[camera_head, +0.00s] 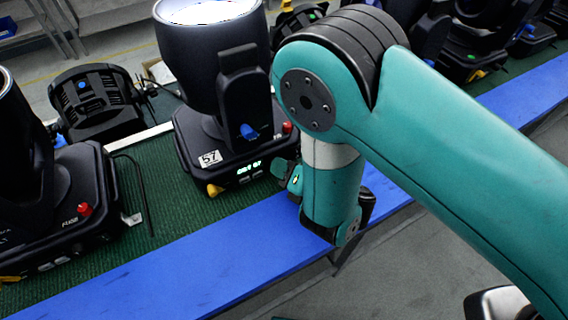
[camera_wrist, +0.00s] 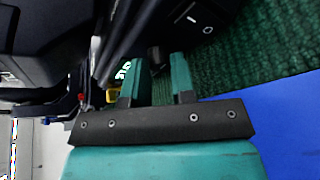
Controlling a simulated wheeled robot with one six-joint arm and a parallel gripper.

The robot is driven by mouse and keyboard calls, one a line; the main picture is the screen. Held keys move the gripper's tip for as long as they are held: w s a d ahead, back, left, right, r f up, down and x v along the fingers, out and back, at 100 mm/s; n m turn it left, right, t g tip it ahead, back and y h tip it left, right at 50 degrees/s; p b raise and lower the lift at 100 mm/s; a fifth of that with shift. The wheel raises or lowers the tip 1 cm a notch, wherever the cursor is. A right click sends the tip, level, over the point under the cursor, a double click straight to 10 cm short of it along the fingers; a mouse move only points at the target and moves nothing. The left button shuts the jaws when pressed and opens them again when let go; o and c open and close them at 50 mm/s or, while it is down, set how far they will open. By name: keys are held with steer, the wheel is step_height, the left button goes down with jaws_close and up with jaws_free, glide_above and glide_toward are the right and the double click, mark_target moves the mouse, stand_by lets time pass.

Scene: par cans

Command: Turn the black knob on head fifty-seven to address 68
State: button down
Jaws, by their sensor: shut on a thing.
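Head fifty-seven (camera_head: 208,58) stands upright on the green mat, with a white "57" label (camera_head: 210,158) on its black base. Its small lit green display (camera_head: 249,167) seems to end in 67, but the digits are too small to be sure. My gripper (camera_head: 290,178) is at the right end of the base front. In the wrist view my gripper (camera_wrist: 156,66) has its two teal fingers on either side of the black knob (camera_wrist: 155,53), shut on it. The knob is hidden by the gripper in the head view. Part of the lit display (camera_wrist: 123,70) shows beside the left finger.
A rocker switch (camera_wrist: 199,20) is close by the knob. A red part (camera_head: 287,127) and a yellow part (camera_head: 214,190) stick out from the base. Another head (camera_head: 62,205) stands at left, with a bent black rod between. A blue strip (camera_head: 200,270) edges the table.

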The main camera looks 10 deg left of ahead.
steer(key=m+y+b, duration=0.2)
steer(key=m, duration=0.1)
steer(key=shift+d+f, duration=0.15)
steer(key=shift+f, duration=0.25)
steer(key=shift+m+y+b, duration=0.6)
steer(key=shift+m+b, duration=0.7)
steer(key=shift+b, duration=0.1)
steer(key=c, duration=1.2)
jaws_free()
steer(key=shift+r, duration=0.1)
steer(key=shift+c, duration=0.2)
